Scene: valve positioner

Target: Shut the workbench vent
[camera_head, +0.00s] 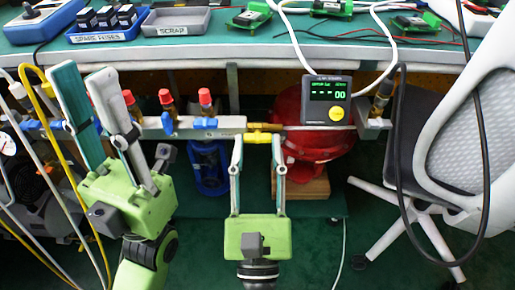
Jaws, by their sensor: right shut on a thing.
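A grey manifold bar (225,122) runs under the bench's front edge. It carries several valves with blue handles, one of them a blue lever (167,123), and red caps. A yellow valve handle (262,138) lies crosswise at its right end, below the display. My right gripper (259,140) points up at this handle and is shut on it, one finger at each end. My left gripper (86,85) is raised at the left in front of the bar, open and empty, its fingers hiding part of the valves. I cannot tell which valve is the workbench vent.
A chair (445,150) and a black cable occupy the right. The bench top (230,52) holds a scrap tray (176,22) and fuse bin (104,36). Hoses hang at left.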

